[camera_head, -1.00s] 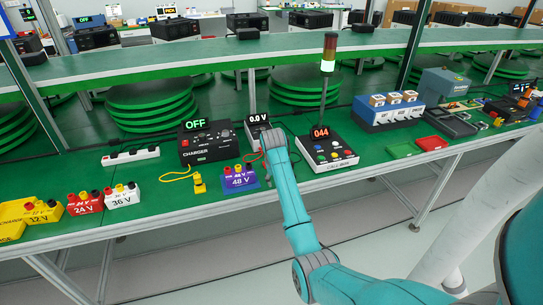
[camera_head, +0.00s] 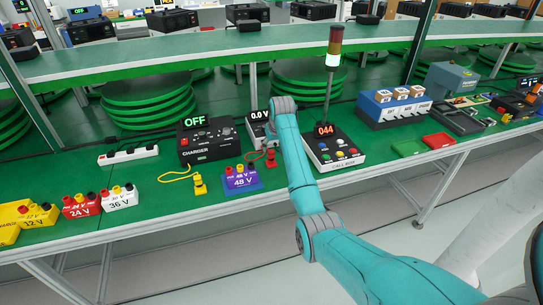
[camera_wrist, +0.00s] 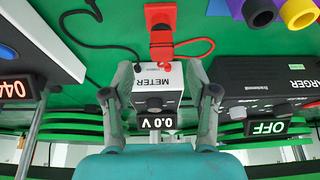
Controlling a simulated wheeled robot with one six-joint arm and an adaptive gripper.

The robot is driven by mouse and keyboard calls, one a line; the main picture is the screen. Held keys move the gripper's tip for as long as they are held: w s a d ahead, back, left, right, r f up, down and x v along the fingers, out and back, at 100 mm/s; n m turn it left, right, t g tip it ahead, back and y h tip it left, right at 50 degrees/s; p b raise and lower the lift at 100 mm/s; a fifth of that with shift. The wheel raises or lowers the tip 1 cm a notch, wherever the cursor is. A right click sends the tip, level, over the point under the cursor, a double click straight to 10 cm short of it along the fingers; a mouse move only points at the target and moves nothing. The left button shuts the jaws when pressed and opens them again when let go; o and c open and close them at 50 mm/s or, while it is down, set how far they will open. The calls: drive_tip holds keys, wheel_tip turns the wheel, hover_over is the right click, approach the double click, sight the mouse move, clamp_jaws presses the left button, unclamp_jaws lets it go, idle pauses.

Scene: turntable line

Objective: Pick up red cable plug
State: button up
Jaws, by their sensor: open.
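The red cable plug (camera_wrist: 160,28) lies on the green bench at the top middle of the wrist view, its red cable looping off to the right. In the head view the red plug (camera_head: 271,158) shows just left of my arm, in front of the meter. My gripper (camera_wrist: 160,76) is open and empty, its two fingers apart on either side of the grey meter (camera_wrist: 158,88) in the picture. The plug appears beyond the fingertips, roughly centred between them and not touched. In the head view my arm hides the fingers.
The black charger (camera_head: 207,142) stands left of the meter. The purple 48 V battery (camera_head: 241,180) and a yellow plug (camera_head: 199,184) lie near the red plug. The call box (camera_head: 332,150) with its signal tower stands right of my arm. A black cable (camera_wrist: 78,38) lies beside the plug.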

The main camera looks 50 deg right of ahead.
sight(271, 151)
drive_tip(key=shift+x, duration=2.65)
drive_tip(key=shift+w+a, duration=0.1)
drive_tip(key=shift+a, duration=0.05)
drive_tip(key=shift+c, duration=0.2)
drive_tip(key=c, duration=1.1)
